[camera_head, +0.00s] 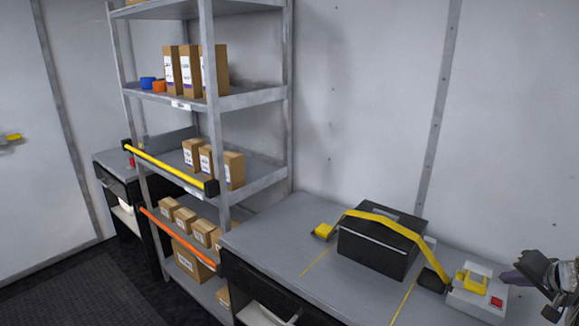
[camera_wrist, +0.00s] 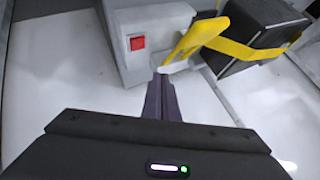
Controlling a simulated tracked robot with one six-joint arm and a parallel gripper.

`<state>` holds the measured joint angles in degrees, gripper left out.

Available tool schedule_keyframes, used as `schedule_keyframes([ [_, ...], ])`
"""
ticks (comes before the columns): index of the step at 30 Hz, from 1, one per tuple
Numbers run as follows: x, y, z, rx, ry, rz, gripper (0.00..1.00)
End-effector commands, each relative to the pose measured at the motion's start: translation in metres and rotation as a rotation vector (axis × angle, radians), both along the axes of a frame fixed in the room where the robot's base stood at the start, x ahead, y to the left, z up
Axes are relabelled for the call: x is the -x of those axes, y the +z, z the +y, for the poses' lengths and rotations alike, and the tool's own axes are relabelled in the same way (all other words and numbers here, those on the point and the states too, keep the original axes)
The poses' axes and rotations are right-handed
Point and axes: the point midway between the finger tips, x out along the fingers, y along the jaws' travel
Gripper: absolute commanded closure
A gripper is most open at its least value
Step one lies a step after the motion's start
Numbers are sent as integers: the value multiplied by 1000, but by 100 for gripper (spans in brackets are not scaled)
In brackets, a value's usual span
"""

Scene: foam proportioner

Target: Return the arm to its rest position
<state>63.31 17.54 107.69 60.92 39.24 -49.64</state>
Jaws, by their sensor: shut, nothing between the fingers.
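My gripper (camera_head: 508,277) shows at the right edge of the head view, with my arm running out of the frame. In the wrist view its dark fingers (camera_wrist: 161,82) are together, with nothing between them. They point at a light grey box (camera_wrist: 150,35) with a red button (camera_wrist: 137,43) and a yellow handle (camera_wrist: 190,40). In the head view the same grey box (camera_head: 470,302) stands on the bench, just left of my fingers. I cannot tell whether the fingertips touch it.
A black case (camera_head: 375,250) with a yellow strap lies on the grey bench (camera_head: 270,230). A shelf rack (camera_head: 265,97) with cardboard boxes and yellow and orange bars stands left of the bench. A white wall (camera_head: 370,100) rises behind. The dark floor (camera_head: 80,290) at left is clear.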

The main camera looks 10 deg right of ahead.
Motion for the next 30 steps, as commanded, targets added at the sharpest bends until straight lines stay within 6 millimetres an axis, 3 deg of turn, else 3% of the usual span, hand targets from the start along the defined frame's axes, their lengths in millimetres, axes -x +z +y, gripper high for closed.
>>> schedule_keyframes([
  [5, -17, 14, 37, 5, 63, 16, 100],
  [10, -37, 34, 107, 17, 176, 55, 100],
  [16, -47, 54, 194, 37, 312, 110, 100],
  [23, -37, 70, 286, 78, 452, 176, 100],
  [30, -9, 79, 366, 141, 580, 239, 100],
])
